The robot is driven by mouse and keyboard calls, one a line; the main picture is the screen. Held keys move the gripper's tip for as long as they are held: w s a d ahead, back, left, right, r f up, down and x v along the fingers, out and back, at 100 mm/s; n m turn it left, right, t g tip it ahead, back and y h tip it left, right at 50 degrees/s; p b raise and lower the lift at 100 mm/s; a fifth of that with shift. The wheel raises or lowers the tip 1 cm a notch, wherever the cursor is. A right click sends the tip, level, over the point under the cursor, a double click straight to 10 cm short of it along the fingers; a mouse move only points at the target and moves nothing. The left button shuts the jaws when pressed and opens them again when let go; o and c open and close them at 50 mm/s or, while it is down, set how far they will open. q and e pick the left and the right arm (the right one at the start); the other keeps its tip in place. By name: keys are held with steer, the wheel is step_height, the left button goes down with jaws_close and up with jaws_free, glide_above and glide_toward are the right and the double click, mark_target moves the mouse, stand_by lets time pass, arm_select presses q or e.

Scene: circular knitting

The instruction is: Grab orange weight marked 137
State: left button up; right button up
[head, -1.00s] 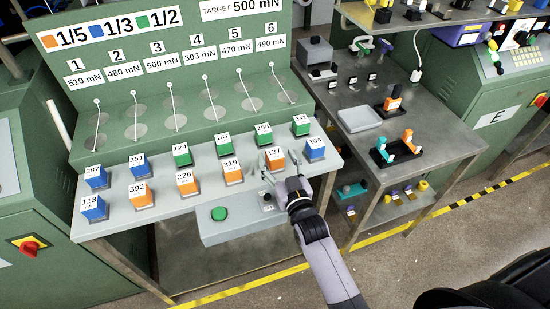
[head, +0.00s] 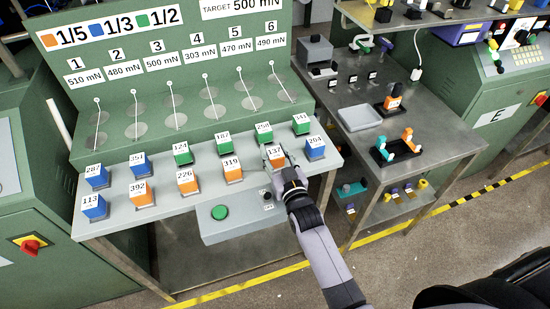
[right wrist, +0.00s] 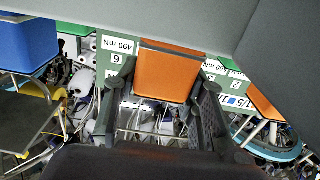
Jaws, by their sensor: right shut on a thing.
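The orange weight marked 137 (head: 274,154) stands in the front row of weights on the light grey shelf, toward its right end. My right gripper (head: 275,161) reaches it from the front and is shut on it, with a finger on each side. In the right wrist view the orange block (right wrist: 168,72) sits between the two dark fingers of my right gripper (right wrist: 165,105). Its lower part and base are partly hidden by the gripper in the head view. My left gripper is not in view.
A blue weight marked 264 (head: 315,147) stands close on the right and orange 319 (head: 232,169) on the left. Green 254 (head: 263,133) is just behind. A metal table (head: 435,122) stands right.

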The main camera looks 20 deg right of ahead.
steer(key=c, duration=0.5)
steer(key=shift+r, duration=0.15)
